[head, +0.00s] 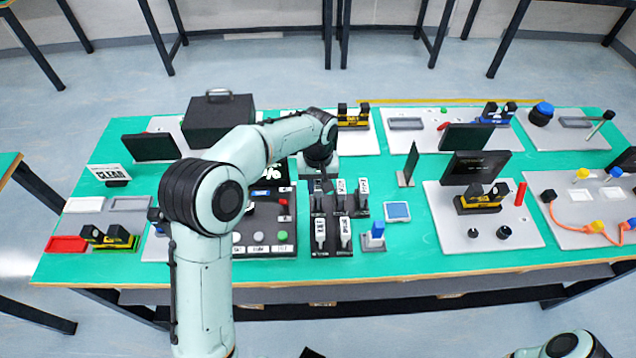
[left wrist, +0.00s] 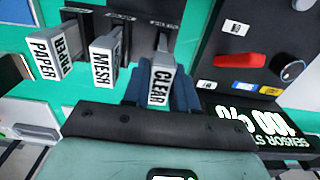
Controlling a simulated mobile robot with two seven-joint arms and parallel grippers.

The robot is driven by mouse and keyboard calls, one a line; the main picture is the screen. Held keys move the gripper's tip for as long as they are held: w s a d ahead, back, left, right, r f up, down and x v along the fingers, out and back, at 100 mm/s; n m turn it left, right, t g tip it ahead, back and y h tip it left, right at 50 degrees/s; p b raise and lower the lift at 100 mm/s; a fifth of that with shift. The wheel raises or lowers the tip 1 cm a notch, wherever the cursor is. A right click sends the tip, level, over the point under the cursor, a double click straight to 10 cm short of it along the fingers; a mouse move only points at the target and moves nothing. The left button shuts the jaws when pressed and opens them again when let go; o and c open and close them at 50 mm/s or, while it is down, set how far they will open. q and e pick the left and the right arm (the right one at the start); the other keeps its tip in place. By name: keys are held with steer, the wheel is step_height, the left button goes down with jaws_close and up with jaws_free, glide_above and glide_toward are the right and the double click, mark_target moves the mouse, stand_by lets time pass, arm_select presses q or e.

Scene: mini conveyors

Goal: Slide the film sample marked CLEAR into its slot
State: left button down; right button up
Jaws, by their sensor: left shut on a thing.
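The CLEAR film sample (left wrist: 162,82) is a thin grey upright piece with a white, black-lettered label. In the left wrist view my left gripper (left wrist: 162,95) is shut on it, one blue finger on each side. The MESH sample (left wrist: 104,58) and PAPER sample (left wrist: 50,55) stand beside it in a row. In the head view my left gripper (head: 321,180) is low over the back left of the black sample rack (head: 330,213). Dark slots show past the samples in the wrist view; whether CLEAR's lower end is inside one I cannot tell. My right gripper is out of view.
A control panel (head: 262,222) with buttons and a red switch (left wrist: 240,60) is close beside the rack. A black "100 %" display (left wrist: 255,125) is close to the gripper. A CLEAR sign (head: 108,172) stands at far left. A blue-screened device (head: 397,211) lies right of the rack.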

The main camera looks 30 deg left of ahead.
arm_select(q)
steer(key=shift+f, duration=0.65)
steer(key=shift+b, duration=0.3)
steer(key=c, duration=0.8)
jaws_free()
step_height(320, 180, up, 13)
steer(key=p, duration=0.2)
steer(key=shift+r, duration=0.2)
